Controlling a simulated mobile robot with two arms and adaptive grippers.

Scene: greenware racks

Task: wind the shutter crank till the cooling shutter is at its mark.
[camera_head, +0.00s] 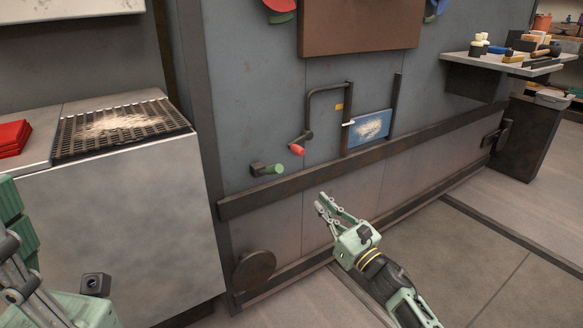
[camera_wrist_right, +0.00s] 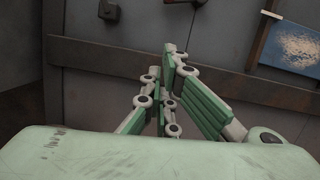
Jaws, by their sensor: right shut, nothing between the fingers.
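The crank (camera_head: 308,135), a dark arm with a red knob, sits on the grey wall in the head view. Right of it, a blue panel (camera_head: 370,126) with a pale patch, seemingly the shutter, stands between dark upright rails. A white pointer (camera_head: 348,123) is at its left edge, and a small yellow mark (camera_head: 339,106) is higher on the left rail. The panel also shows in the right wrist view (camera_wrist_right: 293,48). My right gripper (camera_head: 321,200) is shut and empty, below and apart from the crank. My left gripper (camera_head: 14,225) is partly cut off at the left edge.
A dark ledge (camera_head: 300,181) runs below. A grated bench (camera_head: 120,128) with a red stack stands left; a shelf of tools (camera_head: 508,62) juts out right. Floor at right is clear.

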